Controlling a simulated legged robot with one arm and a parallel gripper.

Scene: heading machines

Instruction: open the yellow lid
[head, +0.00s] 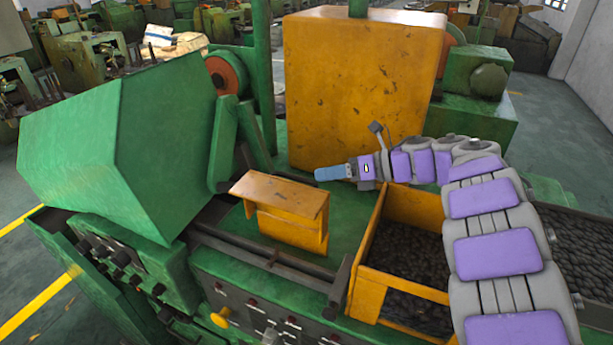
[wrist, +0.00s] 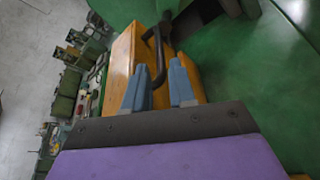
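A small yellow box with a sloping yellow lid (head: 280,192) sits on the green machine bed in the head view. The lid looks shut there. My gripper (head: 322,174) is just right of the lid and above it, pointing left. In the wrist view a yellow-orange box (wrist: 120,62) lies ahead of my gripper (wrist: 160,88), with a dark curved handle (wrist: 153,45) near the fingertips. The two blue fingers are apart, so my gripper is open. I see nothing held. I cannot tell whether a finger touches the handle.
A large yellow housing (head: 360,85) stands behind my gripper. A tilted green cover (head: 115,140) is at the left. A yellow-walled bin (head: 367,295) with dark pieces is at the right, under my arm. A dark rail (head: 265,258) runs in front of the small box.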

